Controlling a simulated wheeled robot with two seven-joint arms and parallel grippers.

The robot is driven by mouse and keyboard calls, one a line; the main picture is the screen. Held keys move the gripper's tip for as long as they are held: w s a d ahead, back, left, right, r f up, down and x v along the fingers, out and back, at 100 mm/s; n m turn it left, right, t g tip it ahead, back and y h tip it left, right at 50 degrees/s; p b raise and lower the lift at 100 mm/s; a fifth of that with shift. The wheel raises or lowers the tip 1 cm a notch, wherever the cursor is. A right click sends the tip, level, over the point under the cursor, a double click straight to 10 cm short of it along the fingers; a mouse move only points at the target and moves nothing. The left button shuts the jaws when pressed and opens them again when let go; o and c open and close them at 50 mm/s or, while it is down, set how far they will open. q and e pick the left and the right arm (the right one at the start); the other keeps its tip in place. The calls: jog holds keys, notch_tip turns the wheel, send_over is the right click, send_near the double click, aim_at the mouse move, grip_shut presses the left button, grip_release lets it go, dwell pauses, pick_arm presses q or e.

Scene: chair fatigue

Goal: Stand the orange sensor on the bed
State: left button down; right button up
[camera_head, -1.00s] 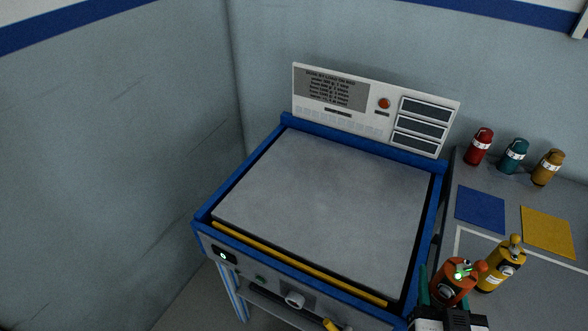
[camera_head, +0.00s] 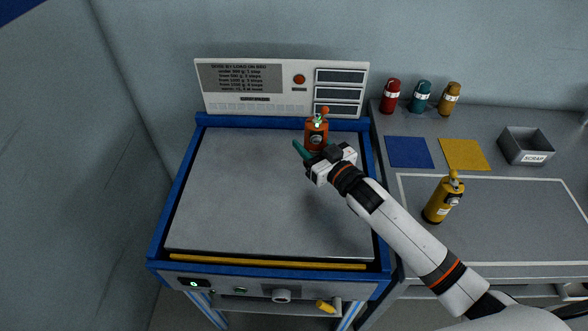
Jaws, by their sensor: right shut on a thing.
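The orange sensor (camera_head: 316,135) is in my right gripper (camera_head: 312,150), over the far right part of the bed. It looks upright, with a small lit green spot near its top. One teal finger shows at its left; the other is hidden by the hand. I cannot tell whether the sensor's base touches the bed. The bed (camera_head: 260,200) is a flat grey plate in a blue frame, otherwise bare. My left gripper is not in view.
A panel (camera_head: 225,95) with a red button stands behind the bed. On the right table are a yellow sensor (camera_head: 442,198), red, teal and ochre canisters (camera_head: 420,96), blue (camera_head: 409,152) and yellow mats (camera_head: 464,155) and a scrap bin (camera_head: 525,147).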

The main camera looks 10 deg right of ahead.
notch_tip(320, 180, down, 4)
jog(key=shift+r, duration=0.25)
jog(key=shift+f, duration=1.75)
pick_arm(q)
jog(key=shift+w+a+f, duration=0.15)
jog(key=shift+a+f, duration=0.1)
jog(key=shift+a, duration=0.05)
pick_arm(e)
jog(key=shift+f+b, duration=0.2)
jog(key=shift+b, duration=0.15)
jog(key=o, duration=1)
jog(key=shift+o, duration=0.2)
jog(key=shift+r, duration=0.15)
